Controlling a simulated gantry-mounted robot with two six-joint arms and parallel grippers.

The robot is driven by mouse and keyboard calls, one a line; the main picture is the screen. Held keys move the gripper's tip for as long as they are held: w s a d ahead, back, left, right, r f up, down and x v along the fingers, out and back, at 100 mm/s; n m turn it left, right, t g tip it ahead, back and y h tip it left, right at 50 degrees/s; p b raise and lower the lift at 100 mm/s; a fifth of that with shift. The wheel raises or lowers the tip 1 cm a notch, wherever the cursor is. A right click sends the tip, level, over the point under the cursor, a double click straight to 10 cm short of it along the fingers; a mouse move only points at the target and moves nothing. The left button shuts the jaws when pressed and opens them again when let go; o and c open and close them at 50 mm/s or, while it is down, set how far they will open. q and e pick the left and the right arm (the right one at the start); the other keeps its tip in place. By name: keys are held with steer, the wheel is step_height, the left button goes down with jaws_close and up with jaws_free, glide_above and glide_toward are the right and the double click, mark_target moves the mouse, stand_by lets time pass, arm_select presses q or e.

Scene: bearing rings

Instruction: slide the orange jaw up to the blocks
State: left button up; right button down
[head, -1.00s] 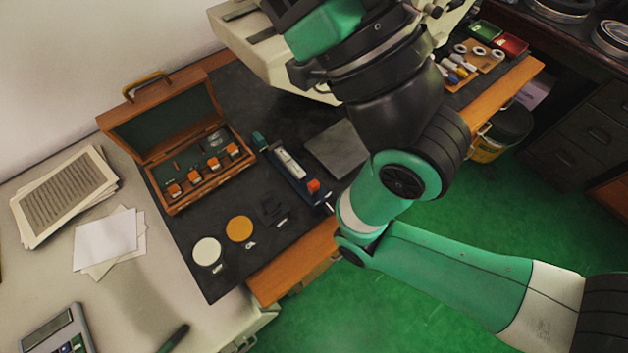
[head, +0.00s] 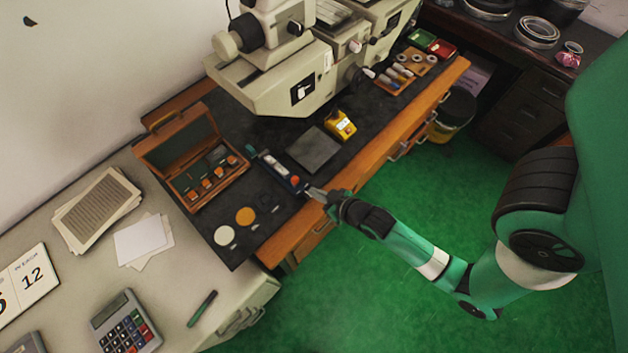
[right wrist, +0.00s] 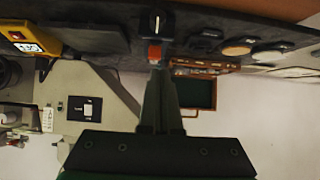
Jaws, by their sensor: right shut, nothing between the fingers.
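A small blue holder (head: 268,157) lies on the dark mat, with pale silver blocks (head: 278,167) along it and a teal end at its far left. The orange jaw (head: 295,181) is at its near right end and shows as an orange-red block in the right wrist view (right wrist: 154,53). Any gap between jaw and blocks is too small to tell. My right gripper (head: 312,191) is shut and empty, just right of the orange jaw. In the right wrist view its fingertips (right wrist: 157,76) are close to the jaw; I cannot tell whether they touch. My left gripper is not in view.
An open wooden case (head: 178,182) stands left of the holder. A grey plate (head: 313,149) and a yellow instrument (head: 341,125) lie to its right. A cream machine (head: 272,82) stands behind. Cream (head: 225,236) and orange (head: 245,216) discs lie in front left.

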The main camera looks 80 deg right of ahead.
mark_target(297, 182)
steer(key=b+x, duration=0.5)
steer(key=x, duration=0.1)
steer(key=shift+s+d+f+b, duration=0.3)
steer(key=shift+d+b, duration=0.1)
steer(key=shift+w+d+f, duration=0.2)
steer(key=shift+w+d, duration=0.1)
steer(key=shift+w, duration=0.25)
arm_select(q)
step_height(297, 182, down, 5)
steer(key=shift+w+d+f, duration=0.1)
